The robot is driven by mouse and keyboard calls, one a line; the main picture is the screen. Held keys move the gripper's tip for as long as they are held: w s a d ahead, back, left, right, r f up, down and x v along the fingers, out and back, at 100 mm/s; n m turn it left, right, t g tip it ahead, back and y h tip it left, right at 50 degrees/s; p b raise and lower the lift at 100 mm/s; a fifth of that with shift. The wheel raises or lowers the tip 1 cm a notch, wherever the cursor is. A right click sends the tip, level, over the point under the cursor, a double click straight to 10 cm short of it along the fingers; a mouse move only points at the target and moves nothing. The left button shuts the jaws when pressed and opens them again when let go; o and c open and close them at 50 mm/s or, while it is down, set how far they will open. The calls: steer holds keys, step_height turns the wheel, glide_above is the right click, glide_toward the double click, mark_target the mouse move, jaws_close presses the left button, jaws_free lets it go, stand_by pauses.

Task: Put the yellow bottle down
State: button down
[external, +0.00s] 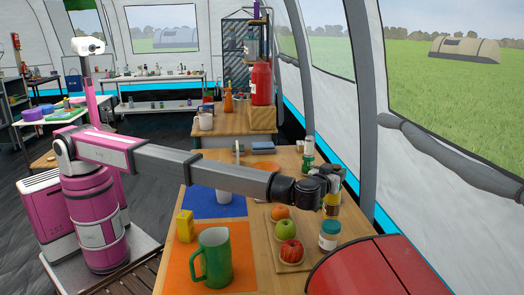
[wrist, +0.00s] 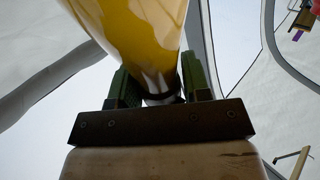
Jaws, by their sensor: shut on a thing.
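The yellow bottle (wrist: 135,30) fills the top of the wrist view between the two green fingers of my gripper (wrist: 157,84). It looks glossy yellow with a pale section. My gripper (external: 328,180) is shut on it. In the external view my arm reaches over the right side of the wooden table, and the bottle (external: 331,208) shows only partly at the gripper, near the row of jars. I cannot tell whether its base touches the table.
A green bottle (external: 308,150) stands behind. A green pitcher (external: 213,258) and a yellow carton (external: 185,226) stand at the left.

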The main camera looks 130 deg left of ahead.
steer(key=shift+f, duration=1.5)
steer(key=c, duration=0.6)
jaws_free()
steer(key=d, duration=0.7)
steer(key=shift+d, duration=0.2)
